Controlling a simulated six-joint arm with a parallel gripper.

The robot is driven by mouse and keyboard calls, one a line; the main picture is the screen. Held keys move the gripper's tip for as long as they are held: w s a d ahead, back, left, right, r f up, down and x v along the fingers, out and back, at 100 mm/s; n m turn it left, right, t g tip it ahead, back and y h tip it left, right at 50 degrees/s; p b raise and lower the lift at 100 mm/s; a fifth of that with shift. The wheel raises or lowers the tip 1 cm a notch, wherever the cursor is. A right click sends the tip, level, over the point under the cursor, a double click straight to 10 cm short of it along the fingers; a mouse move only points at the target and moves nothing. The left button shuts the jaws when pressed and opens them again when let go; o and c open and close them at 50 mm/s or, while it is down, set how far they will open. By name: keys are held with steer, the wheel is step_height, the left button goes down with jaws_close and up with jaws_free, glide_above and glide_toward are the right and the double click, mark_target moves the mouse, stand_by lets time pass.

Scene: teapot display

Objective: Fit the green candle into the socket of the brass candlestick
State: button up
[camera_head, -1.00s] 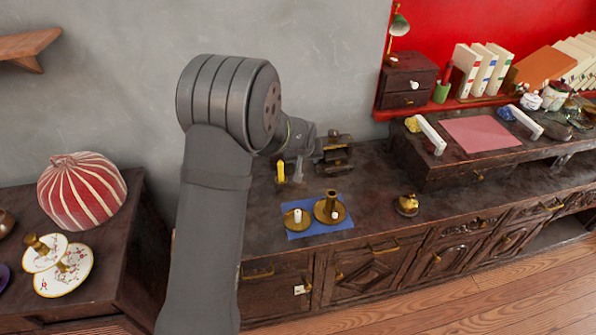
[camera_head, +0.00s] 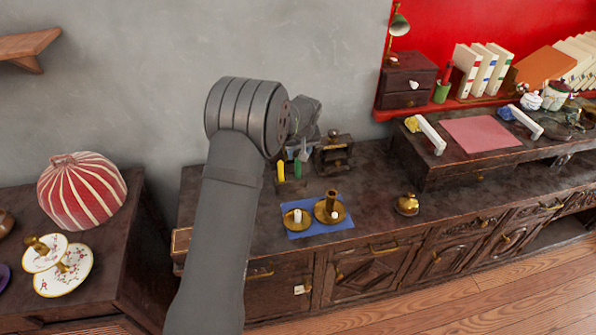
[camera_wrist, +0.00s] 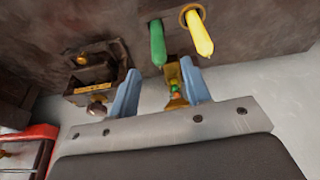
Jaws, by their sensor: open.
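The green candle (camera_head: 297,168) stands beside a yellow candle (camera_head: 281,171) at the back of the dark cabinet top. Both also show in the wrist view, the green candle (camera_wrist: 157,43) left of the yellow candle (camera_wrist: 198,34). My gripper (camera_wrist: 160,86) is open with nothing between its two blue fingers. The green candle is beyond the fingertips, roughly in line with the gap. In the head view my gripper (camera_head: 303,149) is just behind the candles. The brass candlestick (camera_head: 331,197), with an upright socket and round base, stands on a blue mat (camera_head: 322,232).
A brass dish with a white candle (camera_head: 298,216) sits left of the candlestick. A dark wooden object (camera_head: 335,153) stands right of my gripper. A brass bell-like object (camera_head: 407,204) is right of the mat. The cabinet top between mat and bell is clear.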

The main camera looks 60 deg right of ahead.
mark_target(298, 163)
steer(key=shift+x, duration=3.95)
steer(key=shift+d, duration=0.15)
steer(key=shift+c, duration=0.4)
jaws_close()
